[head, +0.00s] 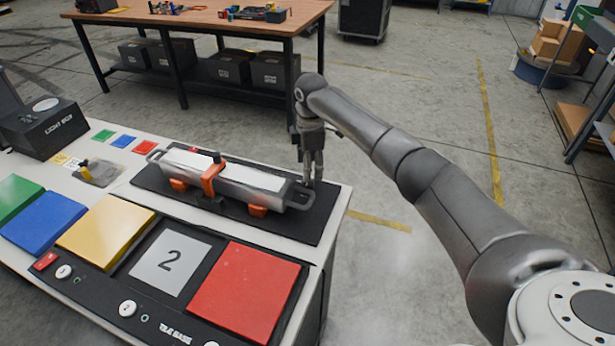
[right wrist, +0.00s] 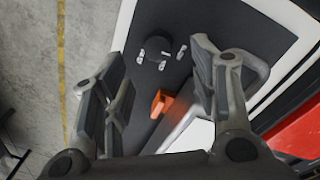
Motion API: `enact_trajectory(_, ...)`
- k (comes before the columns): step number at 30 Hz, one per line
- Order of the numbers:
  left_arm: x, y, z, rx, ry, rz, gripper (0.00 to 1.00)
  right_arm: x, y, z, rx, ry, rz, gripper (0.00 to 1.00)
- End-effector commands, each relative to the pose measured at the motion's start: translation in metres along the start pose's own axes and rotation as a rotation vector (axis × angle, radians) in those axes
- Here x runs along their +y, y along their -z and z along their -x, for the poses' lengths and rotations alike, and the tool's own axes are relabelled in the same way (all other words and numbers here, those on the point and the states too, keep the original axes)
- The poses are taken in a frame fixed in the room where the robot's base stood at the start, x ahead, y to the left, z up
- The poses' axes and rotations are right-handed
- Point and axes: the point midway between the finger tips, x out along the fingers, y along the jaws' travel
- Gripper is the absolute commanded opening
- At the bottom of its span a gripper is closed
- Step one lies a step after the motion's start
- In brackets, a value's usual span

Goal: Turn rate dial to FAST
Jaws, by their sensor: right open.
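A black round dial (right wrist: 157,46) with small white marks beside it sits on the dark panel in the right wrist view. The marks are too small to read, and I cannot tell which one the dial points to. In the head view I cannot make out the dial near my gripper. My right gripper (head: 313,178) hangs pointing down over the right end of the dark panel (head: 312,221). In the right wrist view its open fingers (right wrist: 160,70) stand apart on either side, with the dial showing between them near the tips. Nothing is held. My left gripper is not in view.
A long silver tote (head: 235,178) with end handles and an orange strap (head: 211,180) lies on the panel, close beside my right gripper. A red pad (head: 245,290) and a yellow pad (head: 106,230) are nearer.

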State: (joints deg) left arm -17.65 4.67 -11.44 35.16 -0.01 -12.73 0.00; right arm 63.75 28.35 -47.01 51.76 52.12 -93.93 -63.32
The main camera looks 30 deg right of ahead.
Motion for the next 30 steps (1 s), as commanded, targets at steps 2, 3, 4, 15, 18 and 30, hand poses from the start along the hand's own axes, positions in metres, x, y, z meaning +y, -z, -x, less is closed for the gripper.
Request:
enact_trajectory(2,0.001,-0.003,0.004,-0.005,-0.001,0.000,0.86,-0.001,0.000,-0.016,-0.002,0.004,0.000,0.54)
enact_trajectory(3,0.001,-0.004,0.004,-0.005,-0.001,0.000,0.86,-0.001,0.001,-0.023,-0.001,0.004,0.000,0.54)
enact_trajectory(4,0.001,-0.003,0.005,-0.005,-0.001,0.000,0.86,-0.001,0.000,-0.029,-0.002,0.004,-0.001,0.54)
enact_trajectory(15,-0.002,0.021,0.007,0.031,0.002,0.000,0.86,0.000,0.000,-0.063,0.000,-0.001,0.000,0.54)
enact_trajectory(18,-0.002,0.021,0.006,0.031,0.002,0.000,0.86,0.000,0.000,-0.064,0.000,-0.001,0.000,0.54)
enact_trajectory(30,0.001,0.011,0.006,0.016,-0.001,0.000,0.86,0.000,0.000,-0.064,0.000,-0.001,0.000,0.21)
